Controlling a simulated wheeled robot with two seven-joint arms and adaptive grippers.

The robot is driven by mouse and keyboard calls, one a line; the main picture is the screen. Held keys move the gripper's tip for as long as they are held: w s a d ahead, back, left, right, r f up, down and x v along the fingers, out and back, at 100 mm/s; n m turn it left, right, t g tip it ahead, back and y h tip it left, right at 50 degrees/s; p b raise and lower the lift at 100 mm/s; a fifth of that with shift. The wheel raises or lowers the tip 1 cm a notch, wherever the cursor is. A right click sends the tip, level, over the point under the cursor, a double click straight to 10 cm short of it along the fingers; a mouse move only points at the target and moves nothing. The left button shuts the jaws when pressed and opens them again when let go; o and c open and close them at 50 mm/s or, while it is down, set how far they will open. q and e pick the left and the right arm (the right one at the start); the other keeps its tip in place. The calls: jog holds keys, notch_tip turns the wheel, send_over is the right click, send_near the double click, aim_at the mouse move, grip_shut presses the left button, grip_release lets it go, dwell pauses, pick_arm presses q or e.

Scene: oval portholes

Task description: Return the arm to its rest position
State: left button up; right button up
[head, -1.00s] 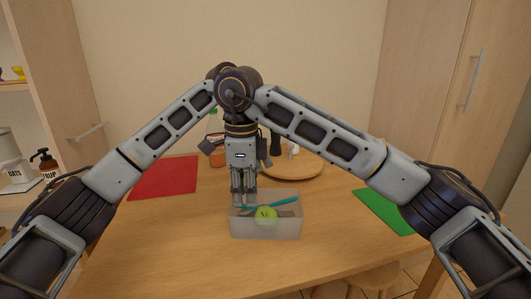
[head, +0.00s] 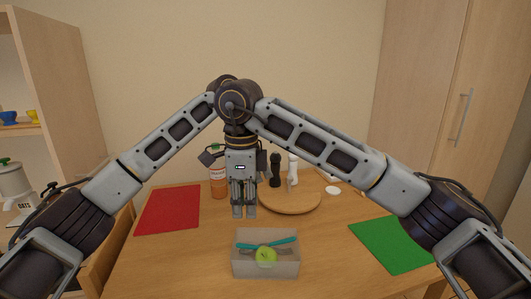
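My two arms reach in from both sides and meet at the middle, with their wrists overlapping. My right gripper (head: 243,212) points straight down in front, its two fingers close together with nothing seen between them; how far they are parted is unclear. My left gripper is mostly hidden behind the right wrist, so its fingers cannot be made out. Below the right gripper in the picture, and apart from it, a translucent grey box (head: 265,271) stands on the table. It holds a green apple (head: 266,256), a teal-handled utensil (head: 272,243) and grey utensil parts.
The wooden table (head: 190,262) carries a red mat (head: 168,209) at left, a green mat (head: 392,245) at right and a round board (head: 291,199) behind. A bottle (head: 218,184), a dark mill (head: 275,169) and a white mill (head: 292,170) stand at the back. Bare table surrounds the box.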

notch_tip(320, 180, up, 22)
jog(key=p, duration=2.1)
jog(key=shift+r+p, duration=0.45)
jog(key=shift+p, duration=0.2)
